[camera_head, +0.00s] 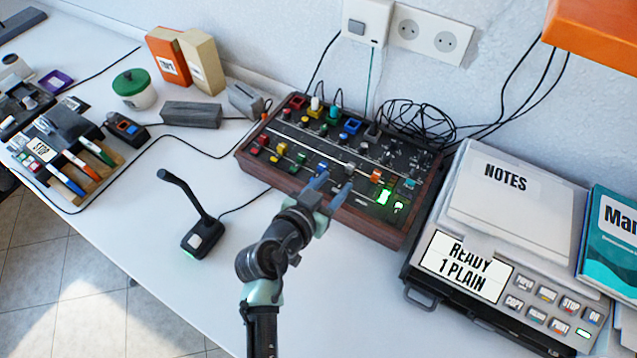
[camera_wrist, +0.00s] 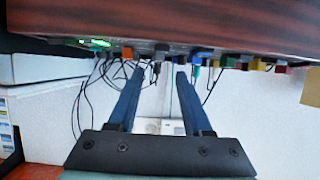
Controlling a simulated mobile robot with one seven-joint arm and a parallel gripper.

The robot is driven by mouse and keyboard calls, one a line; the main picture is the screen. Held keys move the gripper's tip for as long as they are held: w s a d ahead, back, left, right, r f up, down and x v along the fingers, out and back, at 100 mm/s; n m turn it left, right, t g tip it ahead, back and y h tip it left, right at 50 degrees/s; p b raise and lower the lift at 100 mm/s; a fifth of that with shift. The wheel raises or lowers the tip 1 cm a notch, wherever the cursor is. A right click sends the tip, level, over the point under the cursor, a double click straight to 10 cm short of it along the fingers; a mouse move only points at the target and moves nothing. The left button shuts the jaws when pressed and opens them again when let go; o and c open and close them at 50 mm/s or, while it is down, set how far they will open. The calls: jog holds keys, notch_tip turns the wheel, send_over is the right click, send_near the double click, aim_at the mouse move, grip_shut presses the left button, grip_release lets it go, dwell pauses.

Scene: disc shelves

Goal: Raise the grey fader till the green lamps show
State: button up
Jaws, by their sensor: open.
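The mixing desk (camera_head: 262,176) has a dark panel in a wooden frame, with rows of coloured caps. A pale grey cap (camera_head: 349,168) shows just beyond my fingertips; I cannot tell surely that it is the grey fader. A darker grey cap (camera_head: 373,131) sits near the back. Green lights (camera_head: 383,197) glow at the panel's right front. My gripper (camera_head: 337,182) is open and empty over the desk's front part. In the wrist view, my two blue fingers (camera_wrist: 156,72) are apart with nothing between them, and the desk's wooden side (camera_wrist: 200,22) fills the top.
A microphone (camera_head: 195,236) on a bent stalk stands left of my arm. A grey machine (camera_head: 470,270) with a notes pad stands close on the right. Loose black cables (camera_head: 420,118) lie behind the desk.

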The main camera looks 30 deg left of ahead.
jog(key=v, duration=0.6)
jog(key=shift+r, duration=0.1)
dwell(0.3)
jog(key=w+d+r+t+p, duration=0.2)
jog(key=w+r, duration=0.1)
jog(key=r, duration=0.9)
jog(key=w+d+r+m+t+p, duration=0.1)
jog(key=w+d+r+t, duration=0.15)
jog(key=r, duration=1.05)
jog(key=w+d+r+t+p, duration=0.2)
jog(key=w+d+r, duration=0.15)
jog(key=r, duration=0.85)
jog(key=s+d+r+t+p, duration=0.1)
jog(key=s+d+r+t, duration=0.1)
jog(key=r, duration=0.7)
jog(key=s+d+r+n+t+p, duration=0.1)
jog(key=s+d+r+t, duration=0.2)
jog(key=s+r, duration=0.3)
jog(key=s+d+r+t+p, duration=0.1)
jog(key=s+d+r+t, duration=0.1)
jog(key=r, duration=1.1)
jog(key=shift+s+d+r, duration=0.3)
jog(key=shift+s+d, duration=0.5)
jog(key=shift+s, duration=0.1)
